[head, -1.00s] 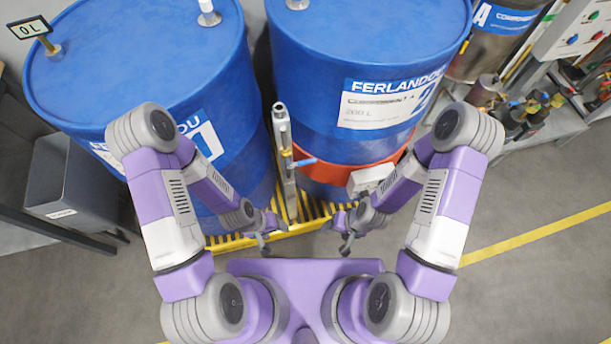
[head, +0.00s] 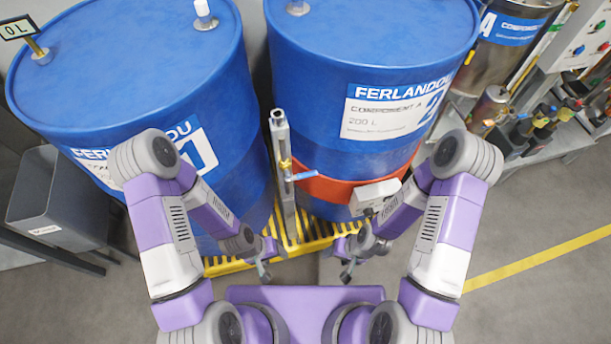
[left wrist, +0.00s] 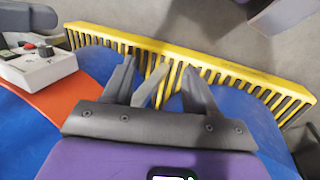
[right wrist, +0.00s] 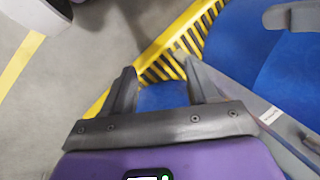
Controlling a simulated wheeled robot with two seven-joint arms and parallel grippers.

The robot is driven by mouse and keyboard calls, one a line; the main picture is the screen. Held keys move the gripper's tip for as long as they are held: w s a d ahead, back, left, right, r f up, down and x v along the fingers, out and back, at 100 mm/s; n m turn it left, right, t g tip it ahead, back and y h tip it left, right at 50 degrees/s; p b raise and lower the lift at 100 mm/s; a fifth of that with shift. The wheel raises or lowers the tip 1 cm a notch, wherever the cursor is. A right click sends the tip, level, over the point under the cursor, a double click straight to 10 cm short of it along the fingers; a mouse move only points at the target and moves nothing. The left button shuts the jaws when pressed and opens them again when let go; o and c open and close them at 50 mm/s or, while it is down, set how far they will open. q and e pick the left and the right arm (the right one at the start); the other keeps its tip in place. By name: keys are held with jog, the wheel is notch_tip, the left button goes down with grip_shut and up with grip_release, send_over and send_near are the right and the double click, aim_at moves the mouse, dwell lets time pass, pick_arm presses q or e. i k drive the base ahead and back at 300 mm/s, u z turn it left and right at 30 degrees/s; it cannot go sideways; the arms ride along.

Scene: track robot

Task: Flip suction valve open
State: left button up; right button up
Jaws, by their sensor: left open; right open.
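The suction valve's blue lever (head: 300,177) sticks out to the right from a yellow fitting (head: 286,163) on an upright grey metal pipe (head: 280,135). The pipe stands between the two blue drums in the head view. My left gripper (head: 265,265) is open, low in front of the drums and below the valve, apart from it. It also shows open in the left wrist view (left wrist: 160,85). My right gripper (head: 348,268) is open at a similar height, to the right of the pipe; the right wrist view (right wrist: 160,85) shows it empty. I cannot make out the lever in either wrist view.
A left blue drum (head: 130,60) and a right blue drum (head: 370,40) with an orange band (head: 325,188) stand on a yellow slatted grate (head: 235,265). A pale control box (head: 376,194) sits on the band. A grey bin (head: 60,205) is at left. Grey floor is clear at right.

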aim_at(312, 173)
jog(key=u, duration=1.4)
jog(key=k, duration=0.5)
jog(key=z, duration=1.5)
jog(key=i, duration=0.5)
jog(key=u, duration=0.05)
